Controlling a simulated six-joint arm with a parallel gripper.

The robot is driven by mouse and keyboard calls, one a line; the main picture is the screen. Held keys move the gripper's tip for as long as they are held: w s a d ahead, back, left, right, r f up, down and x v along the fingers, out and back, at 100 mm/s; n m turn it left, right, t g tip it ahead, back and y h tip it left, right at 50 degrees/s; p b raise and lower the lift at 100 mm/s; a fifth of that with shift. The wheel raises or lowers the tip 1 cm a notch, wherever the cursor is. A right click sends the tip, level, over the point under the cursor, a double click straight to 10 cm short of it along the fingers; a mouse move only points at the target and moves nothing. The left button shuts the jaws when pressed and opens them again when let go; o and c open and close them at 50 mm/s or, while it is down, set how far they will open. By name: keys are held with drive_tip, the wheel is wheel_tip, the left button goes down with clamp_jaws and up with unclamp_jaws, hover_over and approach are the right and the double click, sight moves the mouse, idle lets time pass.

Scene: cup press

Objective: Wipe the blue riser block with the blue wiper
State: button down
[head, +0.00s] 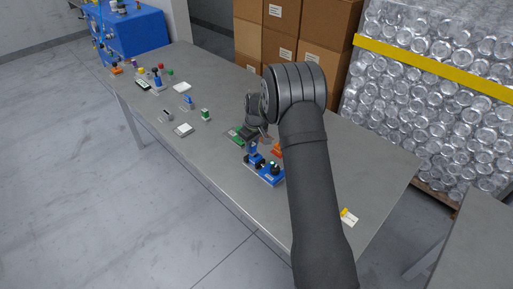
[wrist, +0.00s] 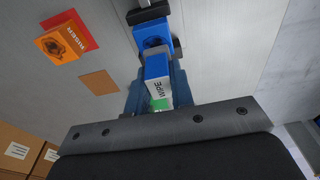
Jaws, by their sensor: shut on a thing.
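My gripper (wrist: 155,95) is shut on the blue wiper (wrist: 157,66), whose pale side reads "WIPE". Just beyond the wiper in the wrist view is a blue block (wrist: 152,35) with a dark round opening. I cannot tell whether it is the blue riser block, or whether the wiper touches it. In the head view the gripper (head: 256,141) is low over the table, just behind a blue base (head: 264,175) with black parts. My arm hides part of this area.
A green piece (head: 237,134) lies left of the gripper. Several small objects stand farther left.

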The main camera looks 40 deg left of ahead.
drive_tip(key=shift+d, duration=2)
wheel_tip(320, 180, up, 8)
drive_tip(key=shift+w+d, duration=0.1)
drive_tip(key=w+d+f+m, duration=0.25)
drive_tip(key=w+d, duration=0.25)
drive_tip(key=d, duration=0.3)
drive_tip(key=w+d+f+m, duration=0.1)
drive_tip(key=w+d+m, duration=0.25)
drive_tip(key=d, duration=0.45)
drive_tip(key=w+d+f+m, duration=0.2)
drive_tip(key=w+d, duration=0.3)
drive_tip(key=d, duration=0.3)
drive_tip(key=d+f+m, duration=0.1)
drive_tip(key=d, duration=0.4)
drive_tip(key=w+d+f+m, duration=0.1)
drive_tip(key=d+m, duration=0.1)
drive_tip(key=d, duration=0.3)
drive_tip(key=d+f+m+t+h, duration=0.1)
drive_tip(key=d+m, duration=0.1)
drive_tip(key=d, duration=0.3)
drive_tip(key=shift+w, duration=0.3)
drive_tip(key=s+d+f+m, duration=0.2)
drive_tip(key=d+m, duration=0.3)
drive_tip(key=d, duration=0.9)
drive_tip(key=shift+s+d+f, duration=0.15)
drive_tip(key=shift+s+d, duration=0.05)
drive_tip(key=shift+s, duration=0.35)
drive_tip(key=shift+a, duration=0.15)
